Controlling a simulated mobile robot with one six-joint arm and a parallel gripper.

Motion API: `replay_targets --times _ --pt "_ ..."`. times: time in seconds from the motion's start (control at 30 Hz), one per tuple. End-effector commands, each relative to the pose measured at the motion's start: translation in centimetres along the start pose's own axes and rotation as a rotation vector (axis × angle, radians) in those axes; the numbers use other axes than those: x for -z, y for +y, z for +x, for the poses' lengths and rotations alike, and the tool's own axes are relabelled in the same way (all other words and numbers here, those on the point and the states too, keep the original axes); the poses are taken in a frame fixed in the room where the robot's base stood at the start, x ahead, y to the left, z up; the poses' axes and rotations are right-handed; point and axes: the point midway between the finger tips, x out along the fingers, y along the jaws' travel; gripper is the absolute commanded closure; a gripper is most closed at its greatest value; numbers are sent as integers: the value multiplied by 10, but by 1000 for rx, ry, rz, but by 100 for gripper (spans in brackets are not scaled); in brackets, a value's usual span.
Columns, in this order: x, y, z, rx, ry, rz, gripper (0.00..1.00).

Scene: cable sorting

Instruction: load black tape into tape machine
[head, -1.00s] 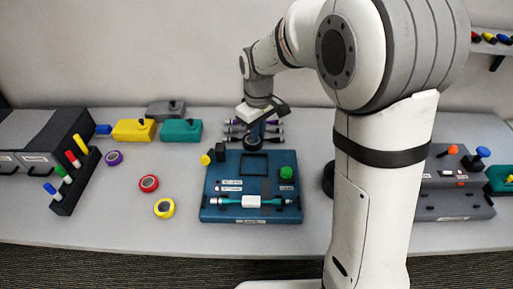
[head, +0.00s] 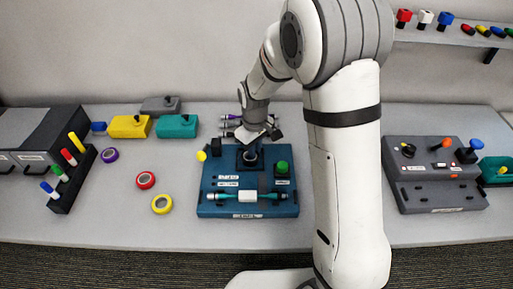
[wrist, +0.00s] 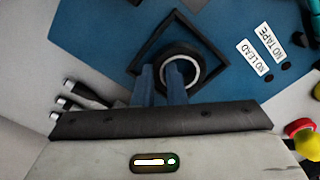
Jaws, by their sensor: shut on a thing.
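The tape machine (head: 230,206) is a blue box in the middle of the table, with a square black frame on top, also seen in the wrist view (wrist: 140,68). The black tape (wrist: 186,48) is a dark ring with a white inner core. It is at the square frame and overlaps the frame's opening in the wrist view; I cannot tell whether it touches the bottom. My gripper (wrist: 160,78) is shut on the ring's wall, one finger in the hole and one outside. In the head view my gripper (head: 251,147) is over the machine's rear half. Labels read "NO LEAD" and "NO TAPE".
A green button (head: 282,166) and a yellow knob (head: 201,156) flank the frame. A teal cable (head: 270,196) lies across the machine's front. Purple (head: 110,155), red (head: 146,180) and yellow (head: 162,204) tapes lie to the left. A grey machine (head: 434,180) stands right of my arm.

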Motion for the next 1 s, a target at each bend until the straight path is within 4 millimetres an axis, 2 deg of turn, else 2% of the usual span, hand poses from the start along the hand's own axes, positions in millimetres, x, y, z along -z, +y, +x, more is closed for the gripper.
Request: replay_targets --times 0.17,0.2,0.3,0.63,0.77,1.0 --pt "0 0 4 0 0 0 100" --pt "0 0 3 0 0 0 87" --pt "0 0 3 0 0 0 80" --pt "0 1 -5 -1 1 1 80" --pt "0 1 -26 -2 4 1 80" --pt "1 1 -78 -2 5 1 80"
